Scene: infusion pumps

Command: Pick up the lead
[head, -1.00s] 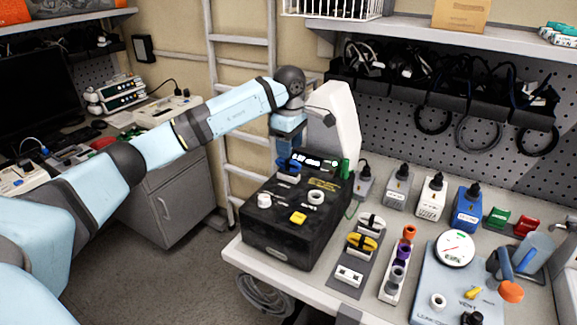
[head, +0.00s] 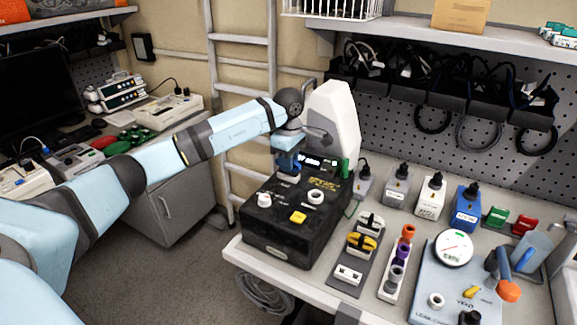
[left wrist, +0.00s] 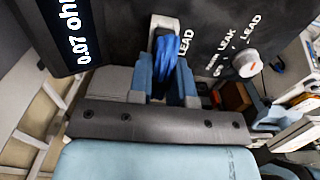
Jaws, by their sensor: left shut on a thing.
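The lead (left wrist: 165,57) is a blue looped bundle beside the word LEAD on the black tester (left wrist: 215,30), whose display reads 0.07 ohm in the left wrist view. My left gripper (left wrist: 170,75) is shut on the lead, with its fingers on both sides of it. In the head view the tester (head: 283,240) stands at the left end of the bench. My left gripper (head: 287,165) points down at the tester's back left corner and hides most of the lead there. My right gripper is not in view.
A tall white casing (head: 335,125) stands close behind my gripper. A green cylinder (head: 345,168) is at the tester's back right. Several plugged blocks, including a blue one (head: 466,208), and a sensor strip (head: 358,258) fill the bench to the right. A ladder (head: 240,92) stands behind the arm.

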